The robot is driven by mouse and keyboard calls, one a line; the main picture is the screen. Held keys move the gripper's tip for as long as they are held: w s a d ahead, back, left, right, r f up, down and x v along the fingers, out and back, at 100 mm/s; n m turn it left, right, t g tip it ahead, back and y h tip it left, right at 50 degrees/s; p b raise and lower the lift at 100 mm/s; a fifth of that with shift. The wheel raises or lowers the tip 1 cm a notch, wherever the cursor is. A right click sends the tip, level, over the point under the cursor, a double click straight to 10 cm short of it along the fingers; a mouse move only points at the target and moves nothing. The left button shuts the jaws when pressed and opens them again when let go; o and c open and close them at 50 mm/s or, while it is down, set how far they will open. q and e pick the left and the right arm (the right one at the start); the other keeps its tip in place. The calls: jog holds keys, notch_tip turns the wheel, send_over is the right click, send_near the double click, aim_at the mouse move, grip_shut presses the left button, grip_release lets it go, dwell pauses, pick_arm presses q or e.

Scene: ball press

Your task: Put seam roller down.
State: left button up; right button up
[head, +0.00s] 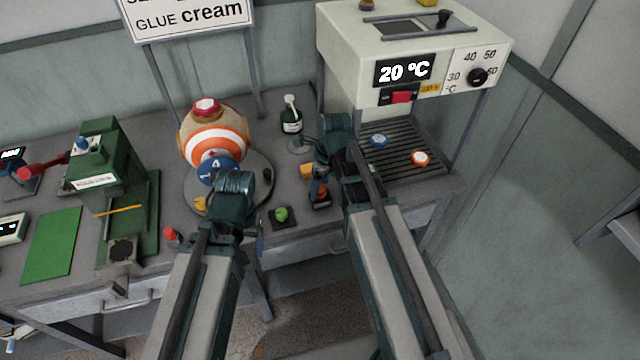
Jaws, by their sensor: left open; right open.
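A small orange-and-dark tool (320,196), which looks like the seam roller, is on the grey bench near its front edge. My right gripper (318,172) is just above and beside it and is open; I cannot tell whether they touch. My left gripper (232,190) is open over the front of the round turntable (262,192), in front of the ball. Its fingertips are largely hidden by its own wrist. The ball (212,140), striped orange and white with a red cap on top, rests on the turntable.
A green press (105,165) and a green mat (52,243) are on the left. A heater box (400,70) reading 20 °C is above a slatted rack with a blue disc (378,140) and an orange disc (420,158). A green button (281,214) is at the front.

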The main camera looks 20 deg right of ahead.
notch_tip(320, 180, up, 10)
jog(key=s+d+p, duration=0.1)
jog(key=p, duration=0.8)
pick_arm(q)
notch_tip(320, 180, up, 10)
pick_arm(e)
jog(key=s+a+n+h, duration=0.1)
jog(key=s+a+n, duration=0.3)
jog(key=n, duration=0.6)
jog(key=s+a+n+g, duration=0.1)
jog(key=s+a+n, duration=0.2)
jog(key=n, duration=0.7)
jog(key=s+a+n+h, duration=0.1)
jog(key=s+a+n, duration=0.3)
jog(key=n, duration=0.6)
jog(key=shift+s+a+n+h, duration=0.3)
jog(key=shift+s+a, duration=0.05)
jog(key=shift+s, duration=0.75)
pick_arm(q)
jog(key=shift+d+r, duration=0.1)
pick_arm(e)
jog(key=shift+d, duration=0.1)
